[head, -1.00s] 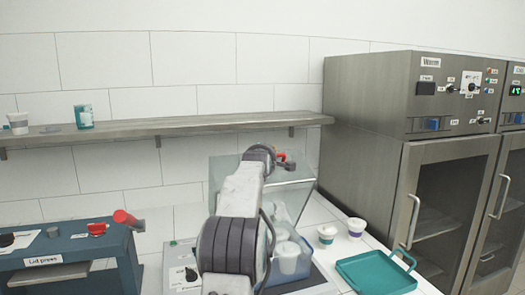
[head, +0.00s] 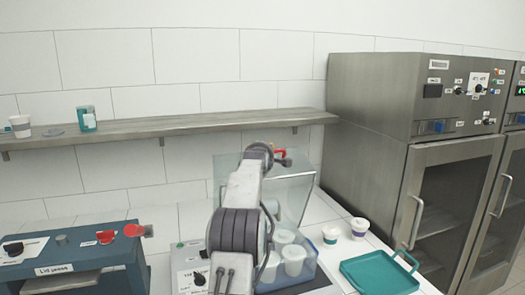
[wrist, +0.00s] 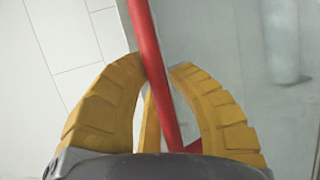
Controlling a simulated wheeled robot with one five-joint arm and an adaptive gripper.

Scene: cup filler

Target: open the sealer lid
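The sealer's clear lid (head: 290,190) stands raised at a steep tilt behind the sealer base (head: 187,262), in the middle of the head view. Its red handle (head: 281,153) is at the lid's upper edge. In the wrist view the red handle bar (wrist: 148,60) runs between the yellow fingers of my gripper (wrist: 164,70). The fingers are close on both sides of the bar and look shut on it. In the head view my arm hides part of the sealer and lid, and my fingertips are hard to make out.
A bluish tub (head: 312,272) with several white cups sits under the lid. The lid press (head: 75,262) is at left. A shelf (head: 200,122) runs behind; a steel warmer cabinet (head: 375,110) stands right.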

